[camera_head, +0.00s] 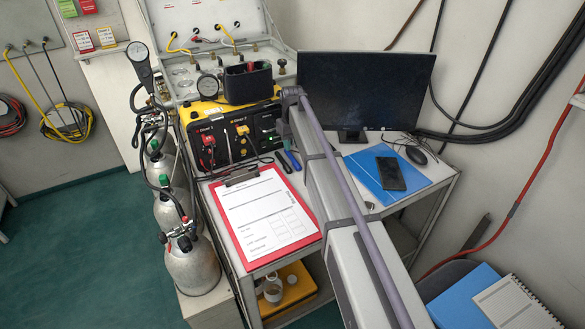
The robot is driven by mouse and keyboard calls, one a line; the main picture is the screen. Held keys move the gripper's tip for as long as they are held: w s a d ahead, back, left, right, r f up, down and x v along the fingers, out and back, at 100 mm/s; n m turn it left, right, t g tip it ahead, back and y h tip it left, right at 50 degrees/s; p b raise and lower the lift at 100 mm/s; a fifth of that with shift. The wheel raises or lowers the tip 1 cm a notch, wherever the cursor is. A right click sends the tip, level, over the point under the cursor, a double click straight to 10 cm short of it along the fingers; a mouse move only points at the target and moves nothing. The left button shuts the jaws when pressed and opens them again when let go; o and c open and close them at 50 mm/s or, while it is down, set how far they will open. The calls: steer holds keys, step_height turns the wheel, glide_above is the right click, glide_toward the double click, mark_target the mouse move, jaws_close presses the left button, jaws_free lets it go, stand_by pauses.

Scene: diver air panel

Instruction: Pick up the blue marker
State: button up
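A slim blue marker-like item (292,159) lies on the table just above the clipboard's upper right corner, close to my arm. A darker green-teal item (283,163) lies right beside it on the left. At this size I cannot make out their tips or caps. My arm reaches in from the lower right, and its end (285,112) is by the right side of the diver panel, above the blue item.
A red clipboard (309,238) with a form lies at the table front. The yellow-black diver panel (207,115) with a black holder (248,84) stands behind. A monitor (368,90), blue folder (368,178), phone (391,174) and mouse (416,155) are to the right. Gas cylinders (192,268) stand left.

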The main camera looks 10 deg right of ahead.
mark_target(293, 157)
step_height(293, 157, down, 6)
steer(key=b, duration=0.5)
steer(key=shift+f, duration=0.1)
steer(key=shift+r, duration=0.25)
steer(key=shift+f, duration=0.15)
steer(key=shift+c, duration=0.2)
steer(key=c, duration=0.4)
